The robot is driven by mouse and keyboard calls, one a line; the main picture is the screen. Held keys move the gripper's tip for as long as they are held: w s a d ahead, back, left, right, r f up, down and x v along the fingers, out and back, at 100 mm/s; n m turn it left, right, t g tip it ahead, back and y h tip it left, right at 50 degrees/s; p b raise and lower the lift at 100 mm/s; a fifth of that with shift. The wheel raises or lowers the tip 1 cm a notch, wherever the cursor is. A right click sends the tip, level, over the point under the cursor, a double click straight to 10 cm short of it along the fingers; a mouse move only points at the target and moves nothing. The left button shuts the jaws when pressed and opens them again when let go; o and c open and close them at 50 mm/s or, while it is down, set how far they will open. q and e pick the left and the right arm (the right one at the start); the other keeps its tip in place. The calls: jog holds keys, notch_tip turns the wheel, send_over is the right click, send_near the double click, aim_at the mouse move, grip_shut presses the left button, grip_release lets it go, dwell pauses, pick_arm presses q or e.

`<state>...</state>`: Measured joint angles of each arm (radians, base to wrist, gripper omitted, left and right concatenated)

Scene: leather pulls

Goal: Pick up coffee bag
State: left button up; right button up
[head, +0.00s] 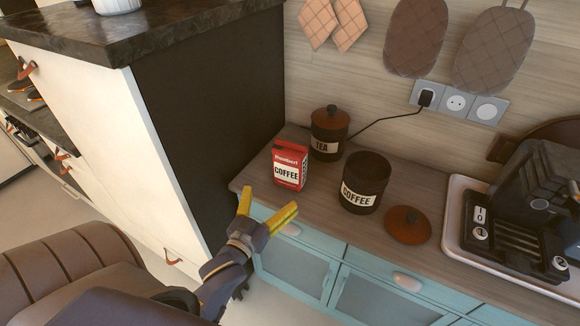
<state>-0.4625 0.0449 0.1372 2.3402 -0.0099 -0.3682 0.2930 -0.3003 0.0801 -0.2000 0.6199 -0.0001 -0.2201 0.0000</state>
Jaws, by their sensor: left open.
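The coffee bag (290,166) is a small red pack with a white "COFFEE" label. It stands upright near the left end of the wooden counter (325,203). My left gripper (267,208) is open and empty, with yellow fingertips. In the head view it appears just in front of and below the bag, apart from it, near the counter's front edge. My right gripper is not in view.
A dark open coffee canister (364,184) stands right of the bag, its wooden lid (408,225) lying beside it. A closed tea canister (329,133) stands behind. A coffee machine (525,215) sits on a white tray (453,222) at right. A dark cabinet side (215,110) rises left.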

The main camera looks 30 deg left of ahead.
aim_at(286, 175)
pick_arm(q)
jog(key=shift+w+a, duration=0.3)
jog(key=shift+w, duration=1.7)
jog(key=shift+w+a, duration=0.3)
jog(key=shift+w, duration=1.65)
jog(key=shift+w+a, duration=0.3)
jog(key=shift+w, duration=1.7)
jog(key=c, duration=1)
